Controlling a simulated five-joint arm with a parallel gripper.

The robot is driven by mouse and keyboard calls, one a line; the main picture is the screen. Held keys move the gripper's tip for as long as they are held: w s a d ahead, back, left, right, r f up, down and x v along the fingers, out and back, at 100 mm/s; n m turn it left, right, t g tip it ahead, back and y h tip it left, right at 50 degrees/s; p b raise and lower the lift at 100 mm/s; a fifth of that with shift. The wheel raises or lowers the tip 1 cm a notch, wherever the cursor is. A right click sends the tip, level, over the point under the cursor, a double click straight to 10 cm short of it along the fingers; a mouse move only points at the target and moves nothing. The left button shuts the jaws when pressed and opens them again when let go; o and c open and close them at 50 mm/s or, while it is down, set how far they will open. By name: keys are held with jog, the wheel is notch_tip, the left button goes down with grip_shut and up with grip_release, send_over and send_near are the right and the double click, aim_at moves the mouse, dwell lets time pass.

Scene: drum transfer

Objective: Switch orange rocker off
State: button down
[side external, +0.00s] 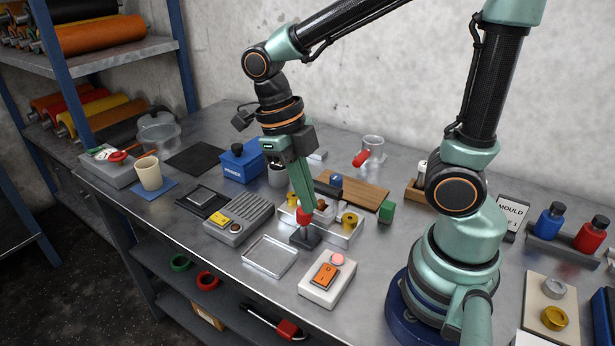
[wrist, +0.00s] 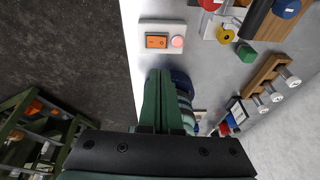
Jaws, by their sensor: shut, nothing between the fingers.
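The orange rocker (side external: 326,275) is set in a white box (side external: 316,291) near the front edge of the table, beside a round pink button (side external: 337,259). Small marks show on the rocker, but I cannot tell which end is pressed. The rocker also shows in the wrist view (wrist: 156,41), beyond my fingertips. My gripper (side external: 306,206) points down with its green fingers together and empty. In the side view it is up and to the left of the rocker, overlapping a red-knobbed lever (side external: 304,217). In the wrist view the closed fingertips (wrist: 160,72) are apart from the white box.
The lever stands on a black base (side external: 304,238). An empty clear tray (side external: 270,256) lies left of the white box. A grey box with a yellow switch (side external: 219,219) is farther left. A green block (side external: 386,211) and a wooden board (side external: 354,191) lie behind.

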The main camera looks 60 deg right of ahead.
jog(key=shift+n, duration=0.4)
jog(key=shift+f, duration=0.1)
send_over(328, 269)
jog(key=f, duration=0.7)
jog(key=w+f, duration=0.1)
jog(key=f, duration=0.3)
jog(key=shift+a+f, duration=0.1)
jog(key=shift+a, duration=0.2)
jog(key=shift+d+f, duration=0.15)
jog(key=shift+f, duration=0.95)
